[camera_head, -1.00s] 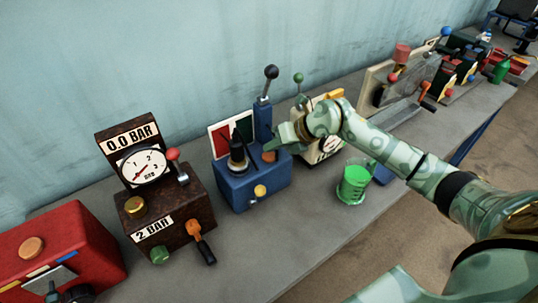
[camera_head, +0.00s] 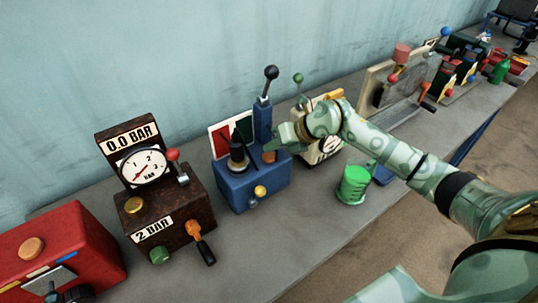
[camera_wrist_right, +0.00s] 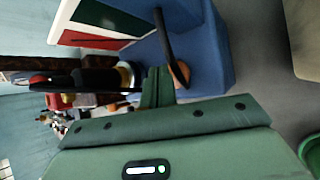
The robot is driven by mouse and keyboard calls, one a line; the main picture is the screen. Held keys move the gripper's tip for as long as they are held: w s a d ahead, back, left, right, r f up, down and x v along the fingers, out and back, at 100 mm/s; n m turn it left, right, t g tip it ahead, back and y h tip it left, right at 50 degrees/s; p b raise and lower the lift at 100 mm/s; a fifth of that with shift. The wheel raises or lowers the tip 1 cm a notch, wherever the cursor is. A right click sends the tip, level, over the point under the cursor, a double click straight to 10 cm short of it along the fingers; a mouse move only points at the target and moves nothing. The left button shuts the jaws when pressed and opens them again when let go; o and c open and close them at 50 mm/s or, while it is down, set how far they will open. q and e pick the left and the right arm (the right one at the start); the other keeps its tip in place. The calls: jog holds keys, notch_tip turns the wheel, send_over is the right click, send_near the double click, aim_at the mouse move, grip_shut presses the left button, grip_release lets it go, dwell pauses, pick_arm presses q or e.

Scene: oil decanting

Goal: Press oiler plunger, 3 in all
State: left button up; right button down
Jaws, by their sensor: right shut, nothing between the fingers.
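The blue unit (camera_head: 245,190) stands on the bench with a dark cone-shaped oiler (camera_head: 237,155) on top. An orange-brown round part (camera_head: 269,156) sits on its right side; I cannot tell which part is the plunger. My right gripper (camera_head: 276,143) is shut and empty, its tips over the right side of the blue unit, close to the orange part. In the right wrist view the shut fingers (camera_wrist_right: 157,86) lie beside the orange part (camera_wrist_right: 180,75); contact is unclear. My left gripper is not in view.
A brown gauge box (camera_head: 170,215) reading 0.0 BAR stands left, with a red box (camera_head: 65,250) beyond it. A green beaker (camera_head: 353,184) stands right of the blue unit, near my right arm. A cream unit (camera_head: 322,150) is behind my right wrist. The front bench strip is clear.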

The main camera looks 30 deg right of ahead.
aim_at(273, 156)
jog(key=shift+f, duration=0.15)
dwell(0.5)
jog(key=shift+f, duration=0.25)
jog(key=shift+f+b, duration=0.3)
jog(key=shift+f, duration=0.3)
dwell(0.8)
jog(key=shift+r, duration=0.1)
jog(key=shift+r+p, duration=0.9)
notch_tip(273, 156, up, 5)
jog(key=p, duration=0.4)
jog(key=shift+r, duration=0.1)
